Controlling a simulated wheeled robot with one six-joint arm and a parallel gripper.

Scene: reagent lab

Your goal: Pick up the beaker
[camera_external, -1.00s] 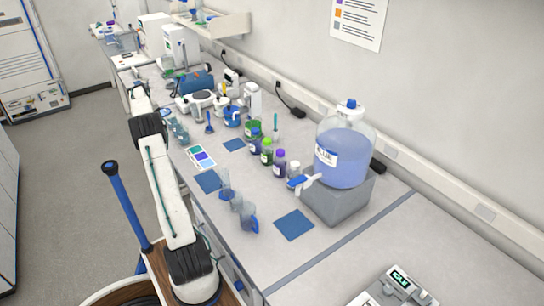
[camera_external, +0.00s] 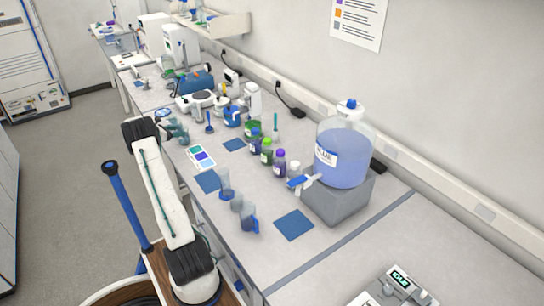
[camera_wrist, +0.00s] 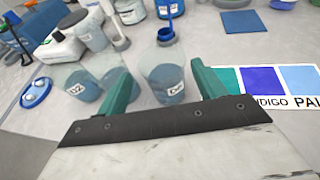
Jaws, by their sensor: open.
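A clear beaker (camera_wrist: 165,78) with a white label and bluish liquid stands on the bench in the wrist view, between and just beyond the teal fingers of my gripper (camera_wrist: 160,68). The fingers are apart, and I cannot tell whether either touches the glass. A second labelled beaker (camera_wrist: 82,85) with bluish liquid stands to its left, beside and partly behind the left finger. In the external view my gripper (camera_external: 173,127) is low over the bench's near edge, by a beaker (camera_external: 183,137) that it partly hides.
A colour card (camera_wrist: 262,82) lies right of the beaker. More beakers (camera_external: 248,218) stand nearer the camera on the bench (camera_external: 270,255), with bottles (camera_external: 279,163) and a large blue carboy (camera_external: 342,155) beyond.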

